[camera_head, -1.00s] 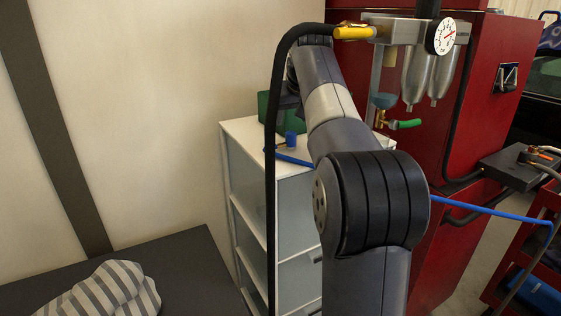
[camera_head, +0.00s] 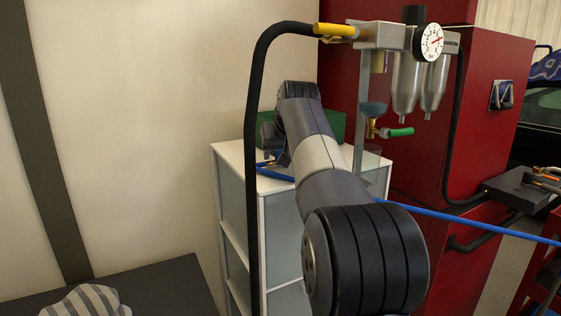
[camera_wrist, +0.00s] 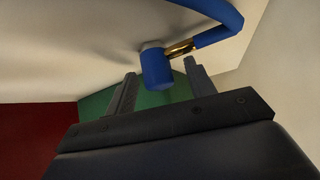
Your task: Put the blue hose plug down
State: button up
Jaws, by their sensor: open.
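The blue hose plug (camera_wrist: 157,70) shows in the wrist view as a short blue cylinder with a brass fitting (camera_wrist: 180,48) and a blue hose (camera_wrist: 222,22) leading off it. It is at the white cabinet's pale top; whether it touches the top is hard to tell. My gripper (camera_wrist: 160,68) is open, with a finger on each side of the plug near the tips and gaps visible. In the head view my wrist is low over the cabinet top and mostly hides the plug. The blue hose (camera_head: 274,173) lies on the cabinet top there.
The white cabinet (camera_head: 231,152) has open shelves. A green box (camera_head: 332,124) stands at its back. A regulator with a gauge (camera_head: 428,42), a yellow-ended black hose (camera_head: 334,30) and a green-handled valve (camera_head: 400,132) are close right. The blue hose also stretches right past a red cabinet (camera_head: 425,178).

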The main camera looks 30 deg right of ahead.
jog(key=shift+x, duration=0.8)
jog(key=shift+c, duration=0.2)
grip_shut()
jog(key=shift+r, duration=0.15)
